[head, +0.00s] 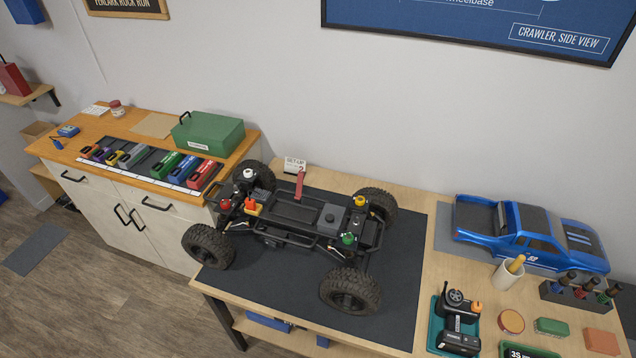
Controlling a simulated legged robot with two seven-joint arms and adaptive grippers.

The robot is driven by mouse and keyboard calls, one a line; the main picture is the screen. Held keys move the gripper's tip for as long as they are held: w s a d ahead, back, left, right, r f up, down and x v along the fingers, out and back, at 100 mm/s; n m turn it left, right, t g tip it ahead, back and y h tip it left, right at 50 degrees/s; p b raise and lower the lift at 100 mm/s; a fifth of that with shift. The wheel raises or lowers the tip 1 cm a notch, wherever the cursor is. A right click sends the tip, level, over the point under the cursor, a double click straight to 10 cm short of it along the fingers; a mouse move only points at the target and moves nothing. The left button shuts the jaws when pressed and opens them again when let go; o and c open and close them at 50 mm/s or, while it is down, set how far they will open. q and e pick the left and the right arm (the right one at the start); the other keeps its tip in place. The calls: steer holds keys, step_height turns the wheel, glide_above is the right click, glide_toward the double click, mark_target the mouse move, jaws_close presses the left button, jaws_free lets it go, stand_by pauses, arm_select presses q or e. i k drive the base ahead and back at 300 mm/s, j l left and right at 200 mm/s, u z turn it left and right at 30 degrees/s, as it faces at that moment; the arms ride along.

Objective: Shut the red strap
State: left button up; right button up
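The red strap (299,184) stands upright at the far side of the crawler chassis (292,212), its free end up and off the battery tray (296,207). No battery shows under it; the tray looks empty. The black chassis stands on its large tires on a dark mat (400,290). Neither of my grippers is in this view.
Blue truck body (527,240) lies on the right of the table, with a cup (508,272), a bottle rack (580,295) and a teal tray (455,325) near it. A wooden cabinet at left holds several colored packs and a green box (208,133). The mat in front of the chassis is clear.

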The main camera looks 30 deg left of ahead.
mark_target(301, 176)
steer(key=u, duration=1.25)
steer(key=k, duration=0.1)
